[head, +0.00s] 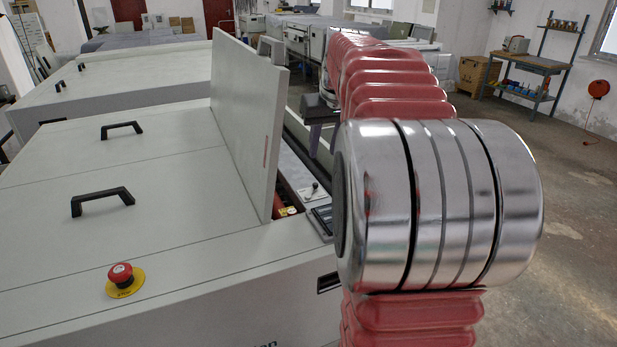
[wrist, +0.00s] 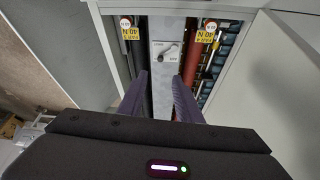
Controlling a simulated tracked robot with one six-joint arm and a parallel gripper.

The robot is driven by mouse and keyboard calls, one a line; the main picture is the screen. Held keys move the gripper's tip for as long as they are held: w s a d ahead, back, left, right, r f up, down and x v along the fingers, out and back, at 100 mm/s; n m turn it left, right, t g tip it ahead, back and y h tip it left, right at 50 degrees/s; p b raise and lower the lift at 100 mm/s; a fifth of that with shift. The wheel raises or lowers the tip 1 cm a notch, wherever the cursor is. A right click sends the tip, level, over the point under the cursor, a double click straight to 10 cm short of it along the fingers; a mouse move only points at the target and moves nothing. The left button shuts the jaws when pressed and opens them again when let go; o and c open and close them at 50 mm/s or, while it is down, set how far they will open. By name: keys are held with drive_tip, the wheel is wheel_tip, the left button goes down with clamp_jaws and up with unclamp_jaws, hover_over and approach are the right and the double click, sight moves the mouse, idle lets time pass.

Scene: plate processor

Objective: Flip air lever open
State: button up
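The air lever (wrist: 168,48) is a small metal handle on a light grey panel (wrist: 163,25) inside the open machine. It also shows in the head view (head: 311,189), beside the raised cover. My gripper (wrist: 160,76) is open, its two dark purple fingers apart with nothing between them. In the wrist view the fingers point toward the panel and the lever lies just beyond the tips, apart from them as far as I can tell. In the head view my gripper (head: 316,135) is partly hidden behind my arm, above the machine's opening.
A raised cover panel (head: 250,120) stands upright left of the opening. A red roller (wrist: 201,55) and yellow labels (wrist: 208,33) flank the lever panel. A red emergency stop button (head: 121,273) sits on the machine top. Open floor (head: 570,230) lies to the right.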

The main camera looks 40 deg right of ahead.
sight(315, 184)
drive_tip(key=x, duration=1.3)
drive_tip(key=shift+w+f, duration=0.2)
drive_tip(key=shift+f, duration=0.15)
drive_tip(key=shift+c, duration=0.5)
clamp_jaws()
